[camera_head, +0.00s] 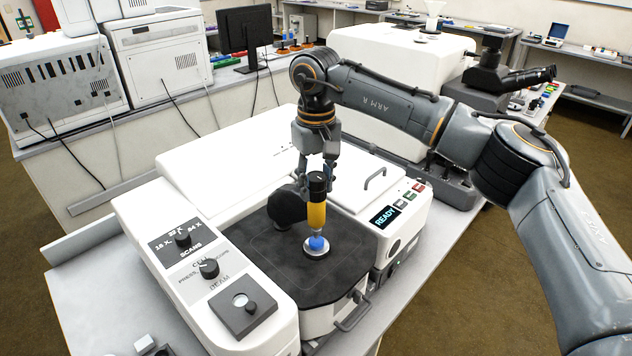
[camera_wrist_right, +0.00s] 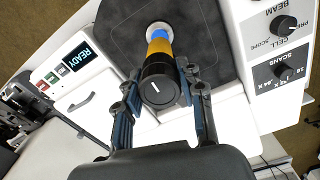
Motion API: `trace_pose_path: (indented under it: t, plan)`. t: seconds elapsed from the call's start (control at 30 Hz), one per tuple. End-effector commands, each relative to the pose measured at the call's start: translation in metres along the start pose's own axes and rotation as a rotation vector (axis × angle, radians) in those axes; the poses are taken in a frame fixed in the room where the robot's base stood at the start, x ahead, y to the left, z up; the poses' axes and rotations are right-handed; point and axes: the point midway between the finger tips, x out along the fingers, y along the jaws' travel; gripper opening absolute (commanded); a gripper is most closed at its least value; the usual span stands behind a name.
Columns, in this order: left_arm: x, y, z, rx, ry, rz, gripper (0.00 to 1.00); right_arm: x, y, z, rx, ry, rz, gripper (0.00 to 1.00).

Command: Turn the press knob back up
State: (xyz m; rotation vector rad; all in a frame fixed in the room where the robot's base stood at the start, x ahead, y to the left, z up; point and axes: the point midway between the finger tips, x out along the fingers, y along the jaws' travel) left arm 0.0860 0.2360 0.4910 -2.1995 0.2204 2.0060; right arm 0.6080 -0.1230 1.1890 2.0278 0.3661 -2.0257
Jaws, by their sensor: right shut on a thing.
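The press knob (camera_head: 317,184) is a black cylinder on top of a yellow press body (camera_head: 316,215). Below it a blue tip (camera_head: 317,243) stands over a small silver disc on the instrument's dark deck; whether they touch is hard to tell. My right gripper (camera_head: 316,172) comes from above, with its fingers shut on the knob from both sides. In the right wrist view the knob (camera_wrist_right: 160,88) shows its top with a short white mark, between the fingers. My left gripper is not in view.
The white instrument has a control panel (camera_head: 196,262) with black knobs at the left and a READY display (camera_head: 383,218) at the right. A round black part (camera_head: 287,206) stands close behind the press. A monitor (camera_head: 244,33) and white machines stand behind.

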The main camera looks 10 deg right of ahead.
Motion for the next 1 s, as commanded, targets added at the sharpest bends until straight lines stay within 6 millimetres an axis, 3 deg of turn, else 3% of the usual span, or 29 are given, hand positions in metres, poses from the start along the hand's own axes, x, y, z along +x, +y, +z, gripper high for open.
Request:
trace_pose_path:
  t: [0.17,0.2,0.3,0.67,0.77,1.0]
  plan:
    - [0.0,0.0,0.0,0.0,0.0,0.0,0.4,0.003,0.0,0.001,0.0,-0.006,0.0,0.07]
    - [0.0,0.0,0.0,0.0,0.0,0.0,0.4,0.003,0.0,0.001,0.0,-0.006,0.0,0.45]
    - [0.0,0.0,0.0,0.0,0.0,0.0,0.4,0.002,0.0,0.001,0.0,-0.005,0.0,0.61]
    - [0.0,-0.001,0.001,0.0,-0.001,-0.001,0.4,-0.003,0.0,0.0,0.001,-0.001,0.0,0.61]
    - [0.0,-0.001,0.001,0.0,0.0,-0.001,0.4,-0.015,0.0,-0.001,0.002,0.001,0.001,0.61]
    - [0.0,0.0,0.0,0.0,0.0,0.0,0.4,-0.065,0.0,-0.001,0.001,0.002,0.0,0.61]
